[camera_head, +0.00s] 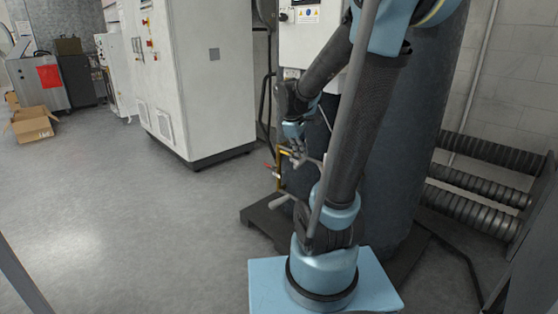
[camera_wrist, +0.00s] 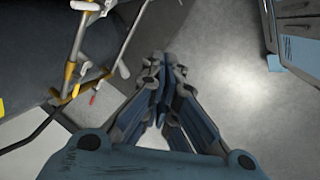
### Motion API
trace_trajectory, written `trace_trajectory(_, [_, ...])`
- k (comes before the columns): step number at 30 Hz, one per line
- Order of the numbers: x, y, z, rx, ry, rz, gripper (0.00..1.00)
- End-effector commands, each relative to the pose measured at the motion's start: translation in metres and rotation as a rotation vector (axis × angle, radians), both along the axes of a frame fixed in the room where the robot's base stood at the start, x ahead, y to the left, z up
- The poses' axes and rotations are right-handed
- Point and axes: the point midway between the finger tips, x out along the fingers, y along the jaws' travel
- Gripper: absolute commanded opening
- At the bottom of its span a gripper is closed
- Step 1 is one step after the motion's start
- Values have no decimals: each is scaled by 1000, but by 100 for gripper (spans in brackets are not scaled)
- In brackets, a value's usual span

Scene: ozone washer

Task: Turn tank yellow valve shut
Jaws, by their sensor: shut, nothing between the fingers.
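A thin pipe assembly with yellow-orange fittings (camera_wrist: 71,70) stands at the left of the wrist view, in front of the dark tank (camera_wrist: 30,55). It carries grey lever-like parts, and a small red handle (camera_wrist: 92,99) sits low on it. In the head view the yellow pipe (camera_head: 279,158) shows beside my wrist, partly hidden by it. Which part is the yellow valve's handle, and its angle, I cannot tell. My gripper (camera_wrist: 157,68) is shut and empty, apart from the fittings and to their right. In the head view my gripper (camera_head: 299,156) is small, close to the pipe.
The large tank (camera_head: 405,150) stands behind my arm on a dark base (camera_head: 258,214). A white cabinet (camera_head: 190,85) is left of it. Corrugated black rolls (camera_head: 490,155) lie at the right. A cardboard box (camera_head: 32,124) is far left. Open floor (camera_head: 130,220) lies at left.

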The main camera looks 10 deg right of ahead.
Motion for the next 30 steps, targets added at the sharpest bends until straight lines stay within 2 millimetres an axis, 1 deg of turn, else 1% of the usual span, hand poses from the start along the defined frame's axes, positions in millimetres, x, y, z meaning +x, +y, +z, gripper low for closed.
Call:
trace_trajectory(1, [16,3,-1,-23,7,44,0])
trace_trajectory(8, [79,12,-11,-142,52,257,0])
trace_trajectory(12, [117,20,-22,-214,84,383,0])
trace_trajectory(14, [132,24,-28,-247,98,437,0])
trace_trajectory(18, [168,35,-44,-320,134,561,0])
trace_trajectory(23, [207,47,-68,-407,181,699,0])
trace_trajectory(27, [239,60,-92,-482,225,819,0])
trace_trajectory(30, [258,70,-110,-536,258,900,0])
